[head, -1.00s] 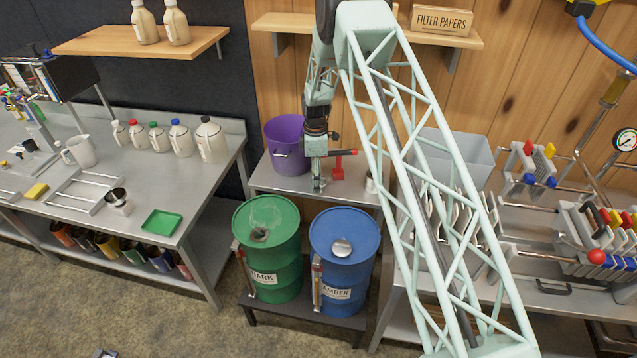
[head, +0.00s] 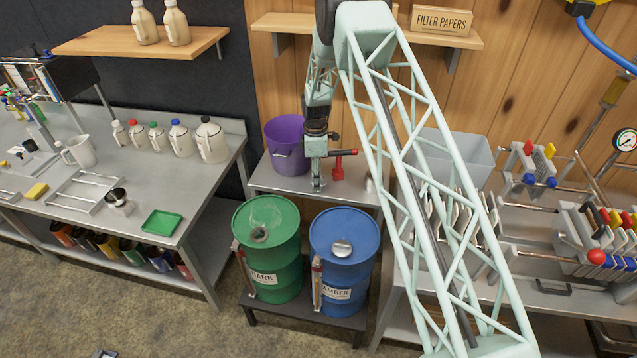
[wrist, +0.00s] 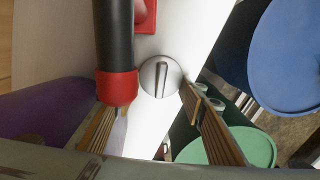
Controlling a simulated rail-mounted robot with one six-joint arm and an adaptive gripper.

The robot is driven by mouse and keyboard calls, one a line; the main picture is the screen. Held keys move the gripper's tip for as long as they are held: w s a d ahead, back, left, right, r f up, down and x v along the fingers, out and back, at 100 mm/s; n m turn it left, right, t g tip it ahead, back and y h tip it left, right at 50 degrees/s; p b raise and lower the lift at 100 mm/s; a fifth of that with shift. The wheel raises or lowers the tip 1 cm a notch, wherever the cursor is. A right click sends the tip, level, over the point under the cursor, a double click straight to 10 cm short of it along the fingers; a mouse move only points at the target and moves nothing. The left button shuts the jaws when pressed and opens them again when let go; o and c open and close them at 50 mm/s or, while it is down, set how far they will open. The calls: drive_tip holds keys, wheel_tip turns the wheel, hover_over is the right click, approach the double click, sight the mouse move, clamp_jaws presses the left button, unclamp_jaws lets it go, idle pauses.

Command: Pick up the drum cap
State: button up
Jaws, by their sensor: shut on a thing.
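The drum cap (wrist: 161,77) is a small round silver disc with a raised bar across its face. In the wrist view it sits between the fingertips of my gripper (wrist: 160,90), which is shut on it. The right fingertip meets the cap's edge; the left one is partly hidden behind a black bar with a red collar (wrist: 118,86). In the head view my gripper (head: 318,184) points down at the small metal shelf; the cap is too small to make out there. The green drum (head: 266,262) has a dark round opening in its top.
The blue drum (head: 342,275) stands beside the green one, with a silver disc on top. A purple bucket (head: 285,150) stands left of my gripper on the shelf. A red tool (head: 339,170) stands close on the right. The pale tub (head: 465,150) is further right.

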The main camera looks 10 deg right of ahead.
drive_tip(key=shift+r, duration=0.15)
drive_tip(key=shift+r, duration=1.7)
drive_tip(key=s+a, duration=0.2)
drive_tip(key=a, duration=0.3)
drive_tip(key=s+a, duration=0.3)
drive_tip(key=a, duration=0.3)
drive_tip(key=s+a, duration=0.2)
drive_tip(key=a, duration=0.3)
drive_tip(key=shift+s+a+f, duration=0.1)
drive_tip(key=shift+s+a, duration=0.05)
drive_tip(key=shift+a, duration=0.1)
